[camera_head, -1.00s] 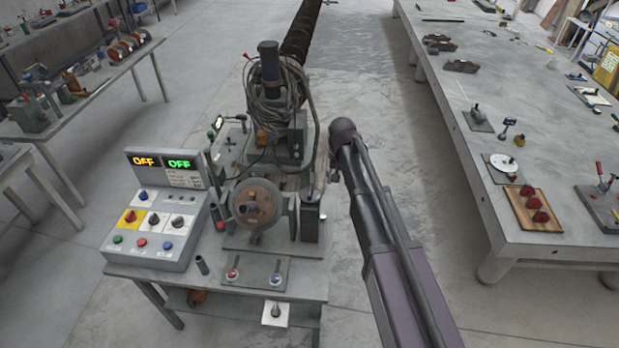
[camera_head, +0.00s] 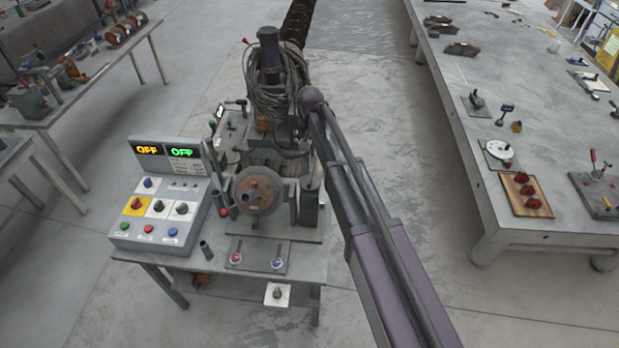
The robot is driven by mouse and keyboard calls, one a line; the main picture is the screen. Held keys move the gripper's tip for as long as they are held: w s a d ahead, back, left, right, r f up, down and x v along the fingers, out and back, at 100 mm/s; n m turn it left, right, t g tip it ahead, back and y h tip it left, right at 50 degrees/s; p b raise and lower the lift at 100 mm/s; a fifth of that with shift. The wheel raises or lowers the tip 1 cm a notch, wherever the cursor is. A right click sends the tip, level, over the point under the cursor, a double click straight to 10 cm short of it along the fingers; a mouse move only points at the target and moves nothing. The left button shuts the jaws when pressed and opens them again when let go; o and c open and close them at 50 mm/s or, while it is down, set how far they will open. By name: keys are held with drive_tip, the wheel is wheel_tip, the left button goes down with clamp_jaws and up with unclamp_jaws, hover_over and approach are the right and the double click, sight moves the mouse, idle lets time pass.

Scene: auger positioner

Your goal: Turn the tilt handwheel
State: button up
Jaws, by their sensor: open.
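The auger positioner machine stands on a small grey table (camera_head: 222,262) at the centre of the head view. A round grey wheel with a rusty brown hub (camera_head: 257,192) is on its front face; I cannot tell for sure whether this is the tilt handwheel. My dark arm (camera_head: 345,185) reaches up from the bottom right and covers part of the machine's right side. The arm's visible end is a dark rounded joint beside the cable-wrapped column (camera_head: 270,62). My gripper does not show; it is out of sight beyond or behind the arm.
A control box (camera_head: 160,205) with two OFF displays and coloured buttons stands left of the wheel. A long workbench (camera_head: 540,120) with small fixtures is on the right. Another bench (camera_head: 95,80) is on the left.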

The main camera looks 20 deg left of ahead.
sight(310, 178)
drive_tip(key=shift+f+b, duration=6.75)
drive_tip(key=shift+f, duration=0.1)
clamp_jaws()
